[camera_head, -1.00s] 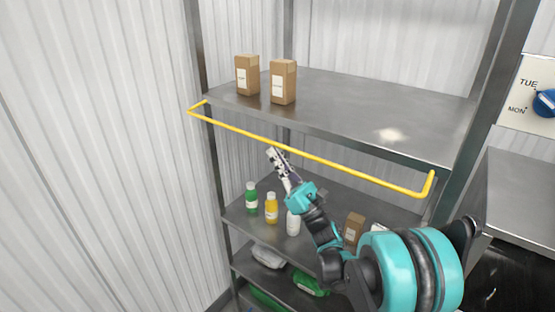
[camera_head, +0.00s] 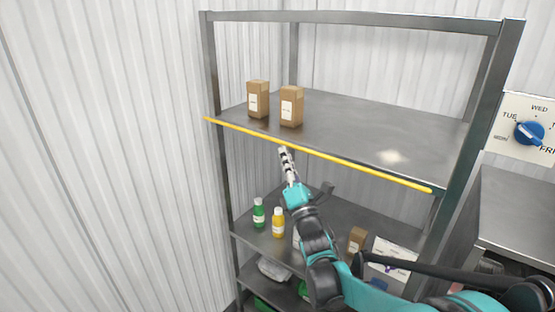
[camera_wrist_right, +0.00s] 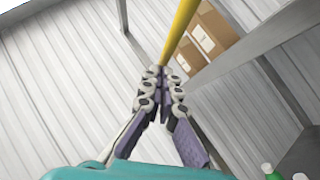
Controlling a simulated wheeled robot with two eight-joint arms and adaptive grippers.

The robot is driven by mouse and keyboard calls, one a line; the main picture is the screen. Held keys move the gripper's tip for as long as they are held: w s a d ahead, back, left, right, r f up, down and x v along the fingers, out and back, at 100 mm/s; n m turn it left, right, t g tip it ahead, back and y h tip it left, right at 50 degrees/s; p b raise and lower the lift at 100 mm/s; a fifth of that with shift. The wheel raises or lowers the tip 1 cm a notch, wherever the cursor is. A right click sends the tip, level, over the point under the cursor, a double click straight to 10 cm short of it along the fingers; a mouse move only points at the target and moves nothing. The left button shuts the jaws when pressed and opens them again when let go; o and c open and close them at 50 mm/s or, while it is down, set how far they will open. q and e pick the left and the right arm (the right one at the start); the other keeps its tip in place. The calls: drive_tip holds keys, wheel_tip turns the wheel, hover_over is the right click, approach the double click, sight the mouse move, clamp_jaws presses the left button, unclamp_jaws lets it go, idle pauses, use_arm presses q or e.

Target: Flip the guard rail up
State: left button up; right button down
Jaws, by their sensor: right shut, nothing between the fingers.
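The yellow guard rail (camera_head: 340,160) runs along the front of the upper metal shelf (camera_head: 345,125), close to the level of its front edge. My right gripper (camera_head: 283,150) is just below the rail, near its middle, with its fingers pointing up at it. In the right wrist view the rail (camera_wrist_right: 178,30) runs up from the tips of the closed fingers (camera_wrist_right: 160,72). The fingers are shut with nothing between them; whether the tips touch the rail I cannot tell. My left gripper is not in view.
Two brown boxes (camera_head: 258,100) (camera_head: 291,107) stand on the upper shelf behind the rail. A green bottle (camera_head: 258,214) and a yellow bottle (camera_head: 278,222) stand on the shelf below. A blue dial (camera_head: 529,133) is at the right. The upper shelf's right part is clear.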

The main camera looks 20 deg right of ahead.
sight(287, 145)
drive_tip(key=r+m+p, duration=0.1)
drive_tip(key=r+m+g+h+p, duration=0.1)
drive_tip(key=r+m+h+p, duration=0.1)
drive_tip(key=shift+w+d+r+m+g, duration=0.15)
drive_tip(key=shift+d+m+g, duration=0.15)
drive_tip(key=shift+g, duration=0.1)
drive_tip(key=w+d+r+m+g+p, duration=0.3)
drive_tip(key=d+r+m+g+p, duration=0.1)
drive_tip(key=d+m+g+p, duration=0.1)
drive_tip(key=shift+w+m+g+h+p, duration=0.4)
drive_tip(key=shift+m+g+p, duration=0.2)
drive_tip(key=shift+m+p, duration=0.75)
drive_tip(key=shift+n, duration=0.25)
drive_tip(key=shift+a+p, duration=0.15)
drive_tip(key=shift+p, duration=0.15)
